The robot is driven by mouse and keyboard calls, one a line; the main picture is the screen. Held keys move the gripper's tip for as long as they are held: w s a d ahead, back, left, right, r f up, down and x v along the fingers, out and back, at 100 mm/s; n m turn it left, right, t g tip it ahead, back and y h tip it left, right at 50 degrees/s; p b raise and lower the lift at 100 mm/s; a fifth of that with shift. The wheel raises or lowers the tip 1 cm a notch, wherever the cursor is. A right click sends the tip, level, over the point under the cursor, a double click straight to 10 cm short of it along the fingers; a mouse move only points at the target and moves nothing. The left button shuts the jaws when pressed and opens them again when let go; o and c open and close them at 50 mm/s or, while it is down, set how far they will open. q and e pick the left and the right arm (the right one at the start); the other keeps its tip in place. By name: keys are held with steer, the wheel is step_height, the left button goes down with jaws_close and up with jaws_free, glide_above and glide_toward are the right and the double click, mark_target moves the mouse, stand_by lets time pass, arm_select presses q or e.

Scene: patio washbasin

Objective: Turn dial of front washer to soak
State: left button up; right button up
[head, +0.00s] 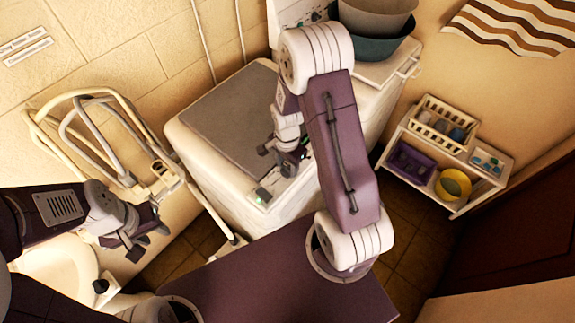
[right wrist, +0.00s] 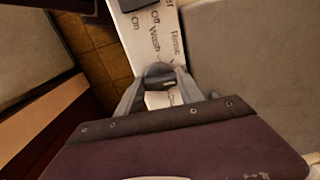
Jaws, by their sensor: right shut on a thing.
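The front washer (head: 225,115) is a white machine with a grey lid, in the middle of the head view. Its dial (right wrist: 158,71) is a grey round knob on the white control panel in the right wrist view. Printed words beside it include "Wash", "Rinse", "Off" and "On"; other marks are partly covered. My right gripper (right wrist: 162,84) is shut on the dial, a finger on either side. In the head view my right gripper (head: 285,160) is at the washer's panel edge, and the dial is hidden there. My left gripper (head: 143,238) is open and empty, away from the washer.
A second machine (head: 290,12) with bowls (head: 375,45) on it stands behind. A white shelf (head: 455,150) with baskets is at the right. A pale tubular rack (head: 95,130) stands left, near my left gripper. A white basin (head: 55,265) is below it.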

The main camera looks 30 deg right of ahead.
steer(key=m, duration=0.3)
steer(key=shift+w+m, duration=0.1)
steer(key=shift+m, duration=0.2)
steer(key=shift+r+m, duration=0.1)
steer(key=shift+m, duration=1.7)
steer(key=shift+w, duration=0.1)
steer(key=o, duration=1.3)
steer(key=shift+o, duration=0.4)
